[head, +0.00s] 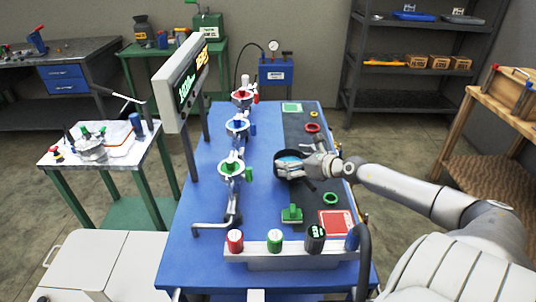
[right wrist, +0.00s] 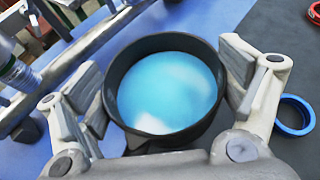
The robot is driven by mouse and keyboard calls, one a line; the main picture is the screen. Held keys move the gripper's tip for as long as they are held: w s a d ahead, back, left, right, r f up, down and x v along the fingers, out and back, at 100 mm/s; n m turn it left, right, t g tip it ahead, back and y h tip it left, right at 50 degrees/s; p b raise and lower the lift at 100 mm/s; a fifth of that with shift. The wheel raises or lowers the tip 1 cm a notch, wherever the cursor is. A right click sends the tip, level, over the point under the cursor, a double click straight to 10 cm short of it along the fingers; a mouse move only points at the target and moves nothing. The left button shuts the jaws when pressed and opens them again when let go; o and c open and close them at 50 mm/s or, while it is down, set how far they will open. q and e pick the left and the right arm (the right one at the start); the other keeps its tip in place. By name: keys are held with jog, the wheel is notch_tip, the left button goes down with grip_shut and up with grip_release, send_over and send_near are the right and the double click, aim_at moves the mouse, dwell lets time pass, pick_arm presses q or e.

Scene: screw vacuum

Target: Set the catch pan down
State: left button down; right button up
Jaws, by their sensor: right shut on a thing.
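The catch pan (head: 284,173) is a black round pan with blue liquid inside. In the head view it is over the middle of the blue table, near the dark mat. My right gripper (head: 304,163) is shut on it from the right. In the right wrist view the pan (right wrist: 167,136) sits level between the two fingers of the gripper (right wrist: 164,90), one on each side of its wall. Its underside is hidden, so I cannot tell whether it touches the table. My left gripper is not in view.
A row of valves on a pipe (head: 233,195) stands left of the pan. A green block (head: 291,214) lies in front, and a green ring (head: 330,199) lies on the dark mat (head: 300,122). A rack of coloured knobs (head: 275,242) lines the front edge. Blue tabletop (head: 205,165) shows bare at left.

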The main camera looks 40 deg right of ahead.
jog(key=w, duration=0.7)
jog(key=w+a, duration=0.1)
jog(key=w, duration=0.3)
jog(key=shift+p, duration=0.35)
notch_tip(320, 180, down, 2)
jog(key=shift+f+b, duration=0.25)
jog(key=shift+b, duration=0.1)
jog(key=shift+f, duration=0.5)
jog(key=shift+f, duration=0.15)
jog(key=o, duration=1)
jog(key=shift+c, duration=0.2)
